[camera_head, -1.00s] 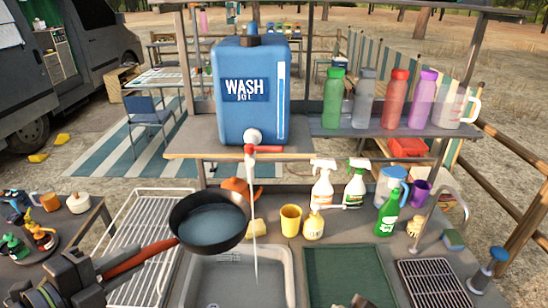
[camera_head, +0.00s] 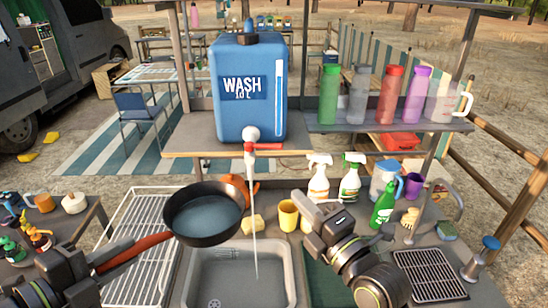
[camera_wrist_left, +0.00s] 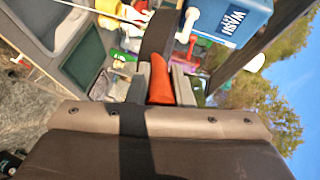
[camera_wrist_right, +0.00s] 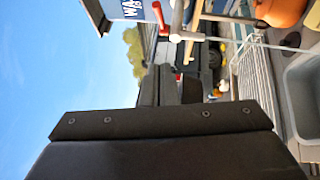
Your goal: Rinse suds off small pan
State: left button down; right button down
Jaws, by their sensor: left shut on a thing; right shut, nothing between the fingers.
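The small dark pan (camera_head: 203,213) is held up over the sink's left edge, roughly level, its inside a dull blue-grey. I cannot make out suds. My left gripper (camera_head: 98,268) is shut on its red-brown handle (camera_head: 140,248), which shows between the fingers in the left wrist view (camera_wrist_left: 160,80). The blue wash jug (camera_head: 250,85) has a white tap with a red lever (camera_head: 266,146). A thin water stream (camera_head: 254,215) falls from it into the sink (camera_head: 240,262), just beside the pan's right rim. My right gripper (camera_head: 306,206) is shut and empty, right of the stream.
A white wire rack (camera_head: 137,220) lies left of the sink. A yellow cup (camera_head: 288,215), spray bottles (camera_head: 318,178) and a green bottle (camera_head: 383,205) stand behind my right gripper. Several bottles line the upper shelf (camera_head: 350,123). A dark grate (camera_head: 430,275) lies at right.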

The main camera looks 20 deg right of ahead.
jog(key=shift+w+b, duration=1.2)
jog(key=shift+b, duration=0.05)
jog(key=b, duration=0.3)
send_near(268, 147)
jog(key=w+a, duration=0.2)
jog(key=a, duration=0.2)
jog(key=w+d, duration=0.1)
jog(key=w+d+p, duration=0.1)
jog(key=shift+w+r, duration=0.4)
jog(key=shift+w+d, duration=0.35)
jog(key=shift+w, duration=0.05)
jog(key=shift+a, duration=0.1)
